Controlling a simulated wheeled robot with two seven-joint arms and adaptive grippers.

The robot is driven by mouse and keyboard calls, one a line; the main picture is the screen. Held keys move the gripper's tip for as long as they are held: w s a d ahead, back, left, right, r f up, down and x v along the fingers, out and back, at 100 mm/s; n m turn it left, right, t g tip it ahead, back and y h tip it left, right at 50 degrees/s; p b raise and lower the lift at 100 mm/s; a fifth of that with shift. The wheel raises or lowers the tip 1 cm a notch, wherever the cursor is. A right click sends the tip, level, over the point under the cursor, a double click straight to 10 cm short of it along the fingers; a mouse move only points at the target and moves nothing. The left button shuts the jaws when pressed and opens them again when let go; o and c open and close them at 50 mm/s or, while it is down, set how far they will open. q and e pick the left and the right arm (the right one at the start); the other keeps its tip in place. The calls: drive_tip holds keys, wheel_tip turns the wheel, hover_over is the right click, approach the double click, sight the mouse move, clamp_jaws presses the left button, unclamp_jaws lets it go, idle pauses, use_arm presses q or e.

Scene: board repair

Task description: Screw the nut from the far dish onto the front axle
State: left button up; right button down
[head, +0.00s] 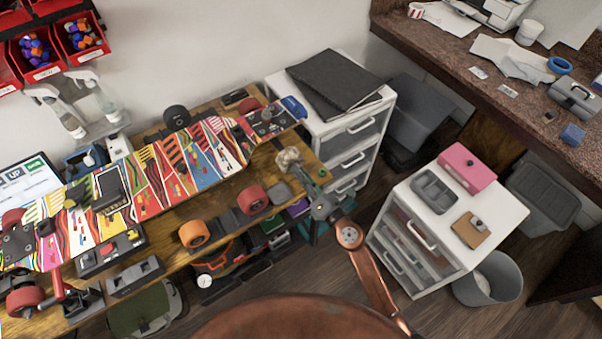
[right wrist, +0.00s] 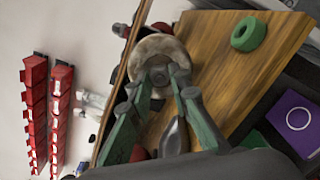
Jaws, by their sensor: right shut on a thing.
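My right gripper (head: 298,170) reaches up to the right end of the skateboard (head: 205,155). A pale, worn wheel (head: 289,157) sits there, in line with the truck (head: 268,121) and the red wheel (head: 248,105) on its far side. In the right wrist view the green fingers (right wrist: 174,86) are shut on a small grey nut (right wrist: 180,74) before the middle of the pale wheel (right wrist: 150,52). I cannot tell whether the nut touches the wheel or is on the thread; the axle tip is hidden. A small dark grey dish (head: 278,191) lies on the bench. My left gripper is not in view.
A green ring (head: 322,172) lies at the bench's right end. An orange wheel (head: 195,234) and a red wheel (head: 252,199) stand along the front edge. A white drawer unit (head: 400,222) holds a grey tray (head: 435,191) and pink box (head: 466,167). Open floor lies between.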

drive_tip(key=m, duration=0.5)
drive_tip(key=shift+m, duration=0.4)
drive_tip(key=m, duration=0.5)
drive_tip(key=c, duration=1.7)
unclamp_jaws()
drive_tip(key=shift+c, duration=1.2)
